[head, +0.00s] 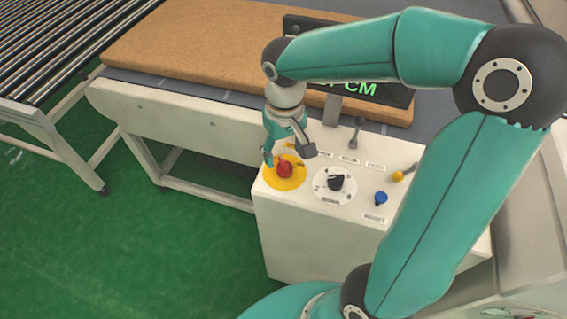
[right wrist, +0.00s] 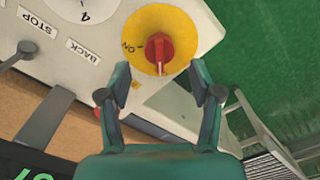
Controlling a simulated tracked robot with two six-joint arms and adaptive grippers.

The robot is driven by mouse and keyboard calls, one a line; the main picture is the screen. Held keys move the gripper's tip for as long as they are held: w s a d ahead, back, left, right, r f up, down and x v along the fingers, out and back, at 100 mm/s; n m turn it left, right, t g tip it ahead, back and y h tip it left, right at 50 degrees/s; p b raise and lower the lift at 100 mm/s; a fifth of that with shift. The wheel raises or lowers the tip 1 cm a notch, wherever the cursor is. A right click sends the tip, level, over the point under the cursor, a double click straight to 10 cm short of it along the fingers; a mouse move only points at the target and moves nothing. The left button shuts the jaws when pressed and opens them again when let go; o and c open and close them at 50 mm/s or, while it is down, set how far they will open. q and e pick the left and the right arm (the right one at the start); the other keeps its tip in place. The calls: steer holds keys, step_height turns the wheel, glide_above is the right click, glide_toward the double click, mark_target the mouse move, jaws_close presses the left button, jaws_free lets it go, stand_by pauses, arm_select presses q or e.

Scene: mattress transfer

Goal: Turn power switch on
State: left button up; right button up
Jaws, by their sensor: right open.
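The power switch is a red rotary knob (head: 284,170) on a round yellow plate (head: 293,183), at the left end of the white control box top. In the right wrist view the red knob (right wrist: 159,50) stands on the yellow plate (right wrist: 179,24), with the printed word ON to its left. My right gripper (head: 289,155) is over the knob in the head view. In the right wrist view its two fingers (right wrist: 161,88) are spread and empty, and the knob shows between and beyond them. Whether a finger touches the knob I cannot tell. My left gripper is not in view.
The white control box (head: 300,235) also bears a black dial (head: 336,183), a blue knob (head: 380,198) and a yellow-tipped lever (head: 402,176). A display (head: 385,92) stands behind. A brown mattress (head: 190,40) lies on the conveyor. Green floor (head: 130,240) is clear at left.

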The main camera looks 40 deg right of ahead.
mark_target(285, 163)
steer(key=shift+f, duration=2.4)
